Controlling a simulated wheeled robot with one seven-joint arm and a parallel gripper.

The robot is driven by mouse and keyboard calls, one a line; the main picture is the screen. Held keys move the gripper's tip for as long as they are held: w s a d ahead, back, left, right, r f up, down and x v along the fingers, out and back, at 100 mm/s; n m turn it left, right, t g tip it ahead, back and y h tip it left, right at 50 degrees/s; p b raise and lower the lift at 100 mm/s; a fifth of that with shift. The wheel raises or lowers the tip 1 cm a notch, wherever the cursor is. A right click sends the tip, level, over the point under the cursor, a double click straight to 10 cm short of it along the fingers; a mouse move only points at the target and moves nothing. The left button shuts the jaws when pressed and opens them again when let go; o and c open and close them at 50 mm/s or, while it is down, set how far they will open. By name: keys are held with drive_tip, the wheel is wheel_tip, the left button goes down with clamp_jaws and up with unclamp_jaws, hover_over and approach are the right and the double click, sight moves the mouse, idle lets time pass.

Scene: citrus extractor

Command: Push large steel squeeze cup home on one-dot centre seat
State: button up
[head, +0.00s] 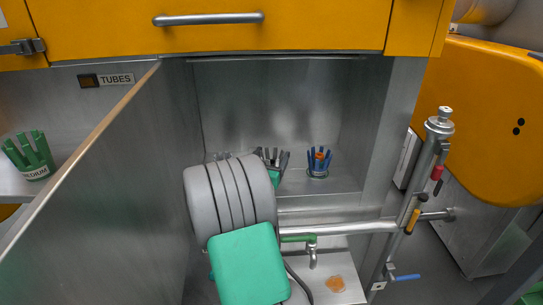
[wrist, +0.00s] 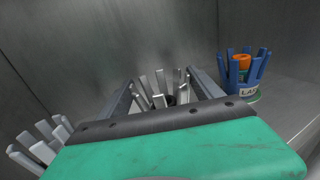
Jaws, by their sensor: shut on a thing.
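A steel squeeze cup (wrist: 160,90) with upright pale grey prongs is between the two fingers of my gripper (wrist: 163,98) in the wrist view. My gripper is shut on it, at the middle of the recess floor. In the head view my gripper (head: 272,158) shows only in part behind my grey arm. The cup's base and the one-dot centre seat are hidden by my gripper and arm, so I cannot tell how deep the cup sits. I see no dot marks at the seat.
Another steel-pronged cup (wrist: 40,145) stands left. A blue cup (wrist: 242,75) holding something orange stands right, also in the head view (head: 318,162). Metal walls enclose the recess. An open metal door (head: 105,195) is left; a pipe (head: 345,228) and tap (head: 312,255) lie below.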

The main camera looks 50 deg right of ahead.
drive_tip(key=shift+f, duration=0.3)
drive_tip(key=o, duration=2.2)
drive_tip(key=shift+c, duration=0.2)
drive_tip(key=shift+f, duration=0.2)
drive_tip(key=v, duration=0.7)
drive_tip(key=shift+s+a+r, duration=0.1)
drive_tip(key=shift+a+r, duration=0.05)
drive_tip(key=shift+a, duration=0.25)
